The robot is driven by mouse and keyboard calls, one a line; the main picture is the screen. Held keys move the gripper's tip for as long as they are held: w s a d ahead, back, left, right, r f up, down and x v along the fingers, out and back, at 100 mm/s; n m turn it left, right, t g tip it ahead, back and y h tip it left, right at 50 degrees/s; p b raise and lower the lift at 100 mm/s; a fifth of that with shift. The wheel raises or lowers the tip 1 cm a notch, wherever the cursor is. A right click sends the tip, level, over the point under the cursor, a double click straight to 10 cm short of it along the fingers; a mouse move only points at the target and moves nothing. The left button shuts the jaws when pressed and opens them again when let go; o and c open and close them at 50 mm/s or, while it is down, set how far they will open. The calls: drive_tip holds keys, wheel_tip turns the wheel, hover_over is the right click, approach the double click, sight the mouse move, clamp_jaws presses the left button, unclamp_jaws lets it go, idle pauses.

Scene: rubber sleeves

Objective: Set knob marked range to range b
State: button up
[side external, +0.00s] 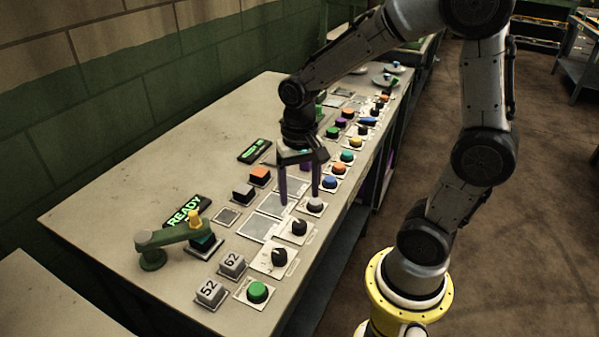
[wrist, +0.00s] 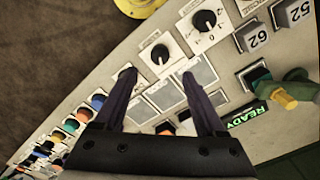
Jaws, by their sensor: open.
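My gripper (side external: 299,198) is open and empty, its two dark fingers pointing down above the panel. In the wrist view my gripper (wrist: 158,76) shows its fingertips apart, with grey blank plates between and below them. A black knob on a white plate (side external: 279,257) stands near the front; it shows with dial numbers in the wrist view (wrist: 205,20). A second black knob (side external: 299,227) is behind it, also in the wrist view (wrist: 160,54), just beyond the fingertips. A grey-topped knob (side external: 315,205) is beside the right finger. I cannot read which knob is marked range.
A green button (side external: 257,291) and blocks numbered 52 (side external: 211,292) and 62 (side external: 232,264) are at the near end. A green lever (side external: 170,238) and a READY display (side external: 187,211) stand left. Several coloured buttons line the far right edge. The table's left side is clear.

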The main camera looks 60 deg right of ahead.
drive_tip(key=shift+r, duration=2.45)
drive_tip(key=s+a+r+n+t, duration=0.3)
drive_tip(key=s+r+n+t, duration=0.2)
drive_tip(key=s+n, duration=0.3)
drive_tip(key=shift+s+a+n+t, duration=0.2)
drive_tip(key=shift+s+n+t, duration=0.15)
drive_tip(key=shift+s, duration=0.5)
